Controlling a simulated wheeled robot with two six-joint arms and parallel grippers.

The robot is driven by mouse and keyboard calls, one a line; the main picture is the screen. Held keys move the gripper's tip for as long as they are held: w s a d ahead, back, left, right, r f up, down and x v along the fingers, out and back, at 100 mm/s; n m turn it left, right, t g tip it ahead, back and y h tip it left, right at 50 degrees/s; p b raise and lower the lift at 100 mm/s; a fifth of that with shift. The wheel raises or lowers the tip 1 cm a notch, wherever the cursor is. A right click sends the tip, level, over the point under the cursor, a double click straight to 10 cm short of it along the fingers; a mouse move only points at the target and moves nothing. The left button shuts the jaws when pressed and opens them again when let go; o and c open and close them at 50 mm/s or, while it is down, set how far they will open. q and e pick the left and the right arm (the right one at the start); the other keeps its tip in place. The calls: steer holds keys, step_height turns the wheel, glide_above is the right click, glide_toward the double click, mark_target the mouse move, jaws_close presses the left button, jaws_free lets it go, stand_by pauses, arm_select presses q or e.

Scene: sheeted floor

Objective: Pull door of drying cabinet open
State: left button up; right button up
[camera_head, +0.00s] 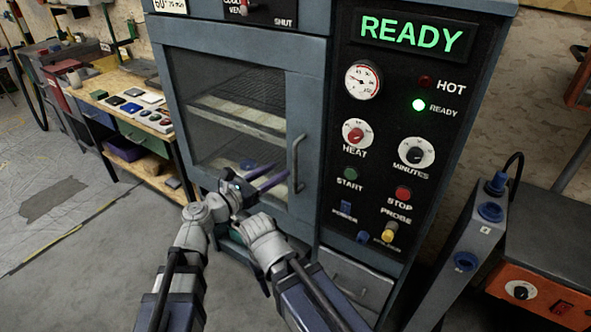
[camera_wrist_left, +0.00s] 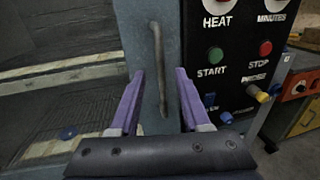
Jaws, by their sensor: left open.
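The drying cabinet (camera_head: 338,200) has a blue-grey door (camera_head: 180,110) with a large window, and the door looks closed. Its vertical bar handle (camera_head: 297,163) is on the door's right side. It also shows in the left wrist view (camera_wrist_left: 157,60). My left gripper (camera_head: 285,176) is open with purple fingers pointing at the handle's lower part. In the left wrist view the fingers (camera_wrist_left: 160,74) are on either side of the handle, apart from it; the exact depth is unclear. I cannot make out my right gripper.
The control panel (camera_head: 395,130) right of the door has knobs, buttons and a lit READY sign (camera_head: 412,36). Wire racks (camera_head: 240,118) show behind the window. A wooden workbench (camera_head: 125,110) stands left. An orange unit (camera_head: 540,295) stands right. The floor (camera_head: 90,260) at left is clear.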

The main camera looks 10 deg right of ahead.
arm_select(q)
steer(key=x, duration=0.8)
steer(key=shift+s, duration=0.1)
steer(key=shift+c, duration=0.2)
steer(key=shift+a, duration=0.1)
jaws_close()
stand_by(1.1)
